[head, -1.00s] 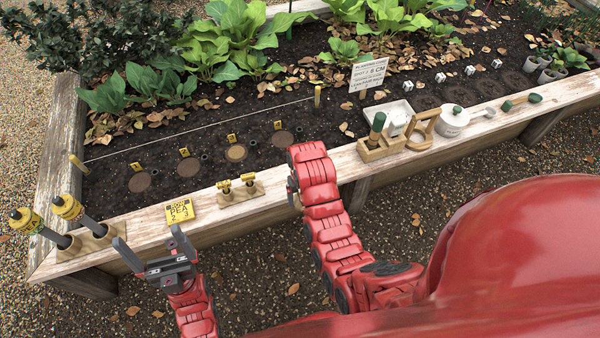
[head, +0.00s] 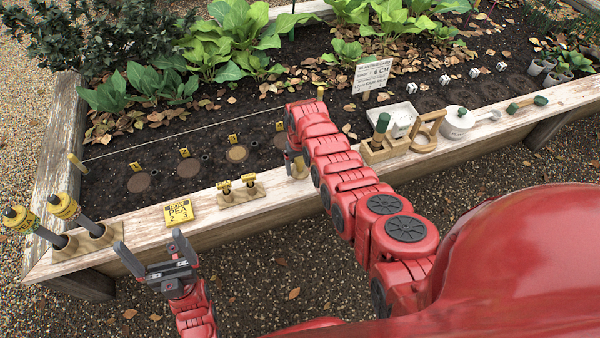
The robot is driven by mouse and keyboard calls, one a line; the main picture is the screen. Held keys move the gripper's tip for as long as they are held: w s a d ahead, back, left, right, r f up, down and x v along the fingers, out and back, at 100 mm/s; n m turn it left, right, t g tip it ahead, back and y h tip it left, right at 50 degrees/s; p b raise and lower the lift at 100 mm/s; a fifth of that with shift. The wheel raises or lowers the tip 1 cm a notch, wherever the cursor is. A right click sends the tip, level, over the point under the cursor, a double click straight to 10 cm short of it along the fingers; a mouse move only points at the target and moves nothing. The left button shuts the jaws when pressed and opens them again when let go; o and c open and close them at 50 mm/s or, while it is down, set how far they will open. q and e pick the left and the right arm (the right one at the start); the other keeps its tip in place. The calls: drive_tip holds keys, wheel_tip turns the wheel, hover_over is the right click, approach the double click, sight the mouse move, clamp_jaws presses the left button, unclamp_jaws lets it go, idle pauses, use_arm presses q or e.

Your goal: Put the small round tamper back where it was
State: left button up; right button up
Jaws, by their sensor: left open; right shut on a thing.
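My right gripper (head: 296,166) is over the inner edge of the bed's front board, right of the two small yellow-topped tools. My red arm covers most of it. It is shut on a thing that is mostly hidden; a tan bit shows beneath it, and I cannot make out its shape. No small round tamper can be identified clearly elsewhere. My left gripper (head: 149,240) is open and empty in front of the bed, with its fingers apart. A wooden holder (head: 378,155) with a green-handled tool (head: 381,125) stands on the board right of my arm.
Round patches (head: 189,168) mark the soil behind.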

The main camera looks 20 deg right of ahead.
sight(300, 171)
drive_tip(key=shift+w, duration=0.15)
wheel_tip(300, 171, down, 4)
drive_tip(key=b, duration=0.2)
drive_tip(key=shift+r+b, duration=0.15)
drive_tip(key=shift+b, duration=0.2)
drive_tip(key=shift+r, duration=0.1)
drive_tip(key=o, duration=1)
